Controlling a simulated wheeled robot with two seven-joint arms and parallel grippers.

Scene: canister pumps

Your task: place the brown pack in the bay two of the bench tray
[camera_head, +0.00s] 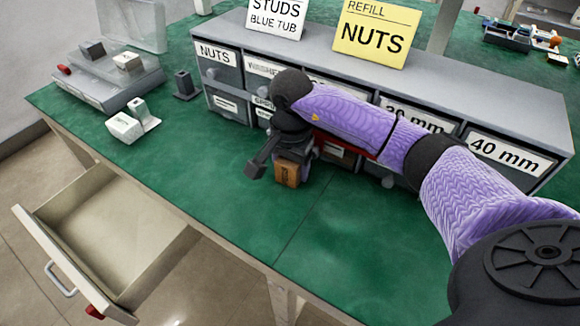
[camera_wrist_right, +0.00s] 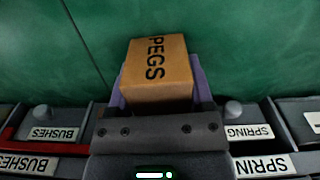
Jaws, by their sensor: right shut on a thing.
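The brown pack is a small box marked PEGS (camera_wrist_right: 158,72); it also shows in the head view (camera_head: 287,174), low over or on the green bench top in front of the drawer cabinet. My right gripper (camera_wrist_right: 160,100) is shut on it, with a purple finger at each side. In the head view my right gripper (camera_head: 290,158) reaches in from the right, pointing down. A grey tray-like unit (camera_head: 108,92) with a raised clear lid stands at the back left, away from the gripper. Its bays cannot be made out. My left gripper is not in view.
A grey cabinet of labelled drawers (camera_head: 226,78) stands right behind the pack, with sign cards (camera_head: 372,32) on top. A white box (camera_head: 125,127) and a dark block (camera_head: 185,84) stand at left. An open drawer (camera_head: 110,235) juts from the bench. The front bench top is clear.

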